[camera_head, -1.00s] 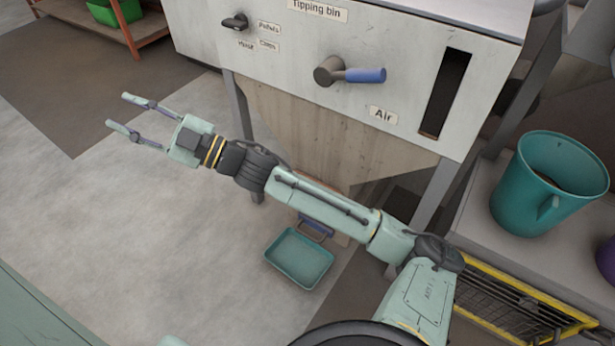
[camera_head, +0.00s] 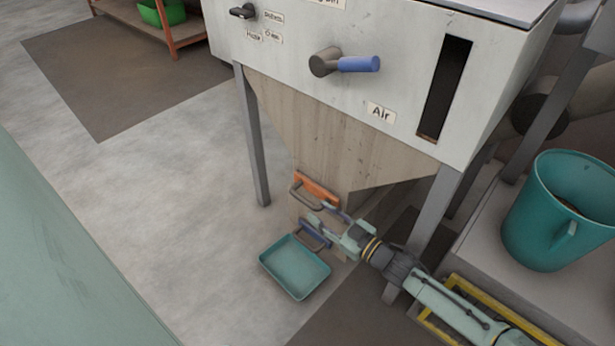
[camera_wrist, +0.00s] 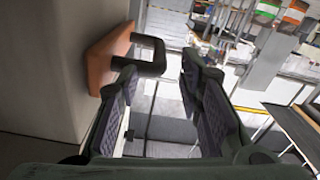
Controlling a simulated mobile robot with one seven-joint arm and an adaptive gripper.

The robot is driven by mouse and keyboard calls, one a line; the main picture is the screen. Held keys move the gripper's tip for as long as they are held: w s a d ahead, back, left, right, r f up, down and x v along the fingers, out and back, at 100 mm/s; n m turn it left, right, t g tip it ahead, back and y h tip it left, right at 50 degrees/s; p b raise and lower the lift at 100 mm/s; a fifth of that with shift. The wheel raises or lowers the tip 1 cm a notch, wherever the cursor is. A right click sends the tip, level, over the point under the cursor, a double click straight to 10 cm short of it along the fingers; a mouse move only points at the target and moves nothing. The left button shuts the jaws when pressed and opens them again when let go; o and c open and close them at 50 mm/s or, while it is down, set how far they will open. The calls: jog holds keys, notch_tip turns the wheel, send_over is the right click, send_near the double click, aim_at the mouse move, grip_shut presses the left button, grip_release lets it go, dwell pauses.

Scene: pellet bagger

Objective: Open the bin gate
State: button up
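The tipping bin (camera_head: 400,75) is a pale panelled box over a tapering hopper (camera_head: 310,130). Low on the hopper is an orange plate (camera_head: 318,187) with a dark loop handle (camera_head: 300,194). In the wrist view the orange plate (camera_wrist: 108,55) and its dark handle (camera_wrist: 150,52) are at upper left. My gripper (camera_head: 322,211) is open and empty by the handles. In the wrist view its fingers (camera_wrist: 160,72) point past the orange plate's handle, which lies near the left fingertip; contact cannot be told.
The teal tray (camera_head: 295,267) is on the floor below the hopper. Grey bin legs (camera_head: 252,140) (camera_head: 433,210) stand on both sides. A teal bucket (camera_head: 560,215) is on a ledge at right. A lever with blue grip (camera_head: 358,64) is on the panel. Floor at left is clear.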

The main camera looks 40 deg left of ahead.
aim_at(305, 200)
jog(key=a, duration=0.6)
jog(key=shift+w+a+b, duration=0.2)
jog(key=shift+w+b, duration=0.05)
jog(key=shift+b, duration=0.05)
jog(key=shift+c, duration=0.2)
grip_shut()
dwell(0.3)
